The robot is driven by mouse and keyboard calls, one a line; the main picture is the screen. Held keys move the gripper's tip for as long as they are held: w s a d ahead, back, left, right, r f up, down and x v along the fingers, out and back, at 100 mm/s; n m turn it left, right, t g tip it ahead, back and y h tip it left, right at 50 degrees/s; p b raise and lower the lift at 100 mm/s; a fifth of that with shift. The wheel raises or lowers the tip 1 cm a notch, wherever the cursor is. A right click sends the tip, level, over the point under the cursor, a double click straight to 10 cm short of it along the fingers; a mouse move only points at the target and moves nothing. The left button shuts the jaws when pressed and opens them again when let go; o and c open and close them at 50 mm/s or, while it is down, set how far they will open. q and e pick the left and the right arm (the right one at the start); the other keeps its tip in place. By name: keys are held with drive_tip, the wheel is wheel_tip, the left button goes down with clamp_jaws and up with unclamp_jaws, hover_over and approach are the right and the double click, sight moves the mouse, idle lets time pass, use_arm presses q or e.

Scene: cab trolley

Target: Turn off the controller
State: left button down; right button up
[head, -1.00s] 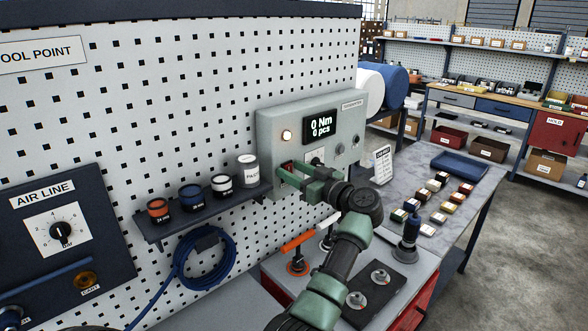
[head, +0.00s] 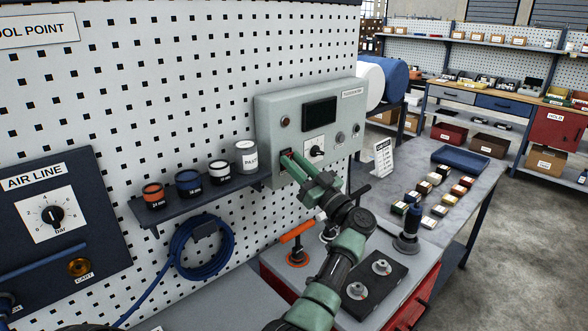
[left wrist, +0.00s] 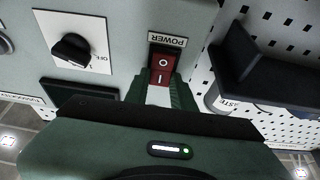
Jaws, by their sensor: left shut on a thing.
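The controller (head: 268,112) is a pale grey-green box on the pegboard. Its display (head: 320,113) is dark and its round lamp (head: 286,122) is unlit. The red power rocker switch (left wrist: 163,66), marked O and I under a POWER label, shows in the left wrist view. My left gripper (head: 290,162) is at the lower left of the controller's face, with its fingertips at the switch and partly covering it in the head view. Its green fingers (left wrist: 164,96) are close together at the I end of the switch. My right gripper is not in view.
A black selector knob (head: 317,151) sits right of the switch. A shelf (head: 205,196) with several small pots is just left of the controller. Below are an orange-handled clamp (head: 297,236) and a bench (head: 470,190) with small coloured blocks.

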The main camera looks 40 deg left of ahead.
use_arm(q)
drive_tip(key=shift+f+y, duration=0.1)
drive_tip(key=shift+y, duration=0.2)
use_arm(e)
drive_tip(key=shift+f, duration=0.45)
use_arm(q)
drive_tip(key=c, duration=1.2)
unclamp_jaws()
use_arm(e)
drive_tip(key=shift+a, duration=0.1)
use_arm(q)
drive_tip(key=shift+d, duration=0.1)
